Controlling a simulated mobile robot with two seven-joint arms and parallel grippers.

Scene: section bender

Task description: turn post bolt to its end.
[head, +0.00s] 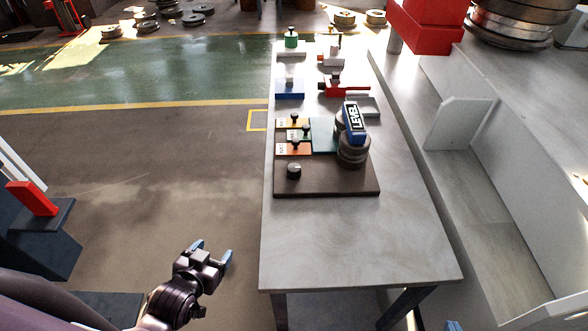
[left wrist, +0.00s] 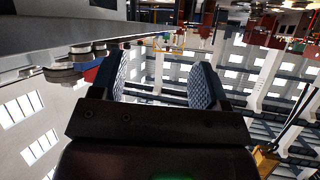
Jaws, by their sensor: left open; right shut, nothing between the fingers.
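Small fixtures stand on the far part of the grey table (head: 330,235). A red one with a dark knob and a rod (head: 345,89) looks like a bolt, but I cannot tell surely which is the post bolt. Behind it is a smaller red and white fixture (head: 331,60). My left gripper (head: 212,253) is open and empty, left of the table's near part and well apart from the fixtures. Its two blue fingers also show spread in the left wrist view (left wrist: 162,84). Only a blue tip of my right gripper (head: 453,326) shows at the bottom edge.
A brown board (head: 330,187) carries a black knob (head: 294,171), coloured plates with knobs and stacked rollers under a blue LEVEL block (head: 354,122). Blue (head: 289,90) and green (head: 291,41) fixtures stand behind. A grey bench (head: 490,210) runs along the right. The near tabletop is bare.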

